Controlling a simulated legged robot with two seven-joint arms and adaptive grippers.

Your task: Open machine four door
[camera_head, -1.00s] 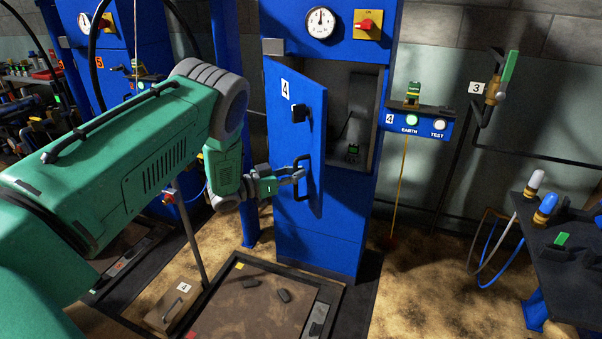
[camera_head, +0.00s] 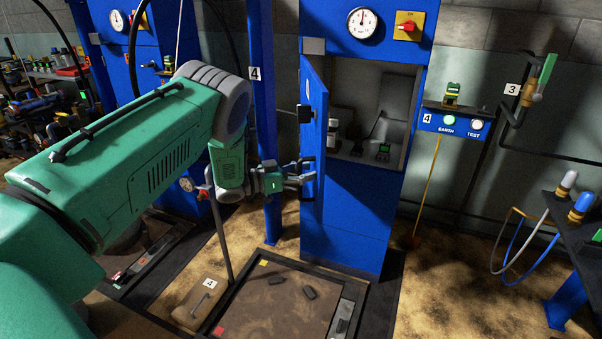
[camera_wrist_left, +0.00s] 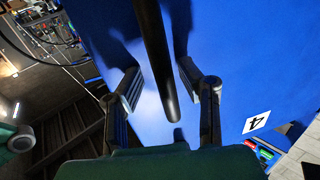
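The blue door (camera_head: 314,110) of machine four (camera_head: 352,215) stands wide open, seen nearly edge-on in the head view, with the cabinet interior (camera_head: 385,90) exposed. In the left wrist view the door (camera_wrist_left: 235,60) fills much of the picture, with a 4 label. My left gripper (camera_head: 300,175) is at the door's dark handle (camera_head: 308,166). In the left wrist view the handle bar (camera_wrist_left: 153,55) passes between the spread fingers of my left gripper (camera_wrist_left: 160,92), with gaps visible on both sides. My right gripper is not in view.
A framed floor tray (camera_head: 262,325) lies before the machine. A second blue machine (camera_head: 150,60) and blue post (camera_head: 262,120) stand left. The earth/test panel (camera_head: 455,123) is right of machine four, and a dark bench (camera_head: 575,225) stands at far right. Sandy floor lies between.

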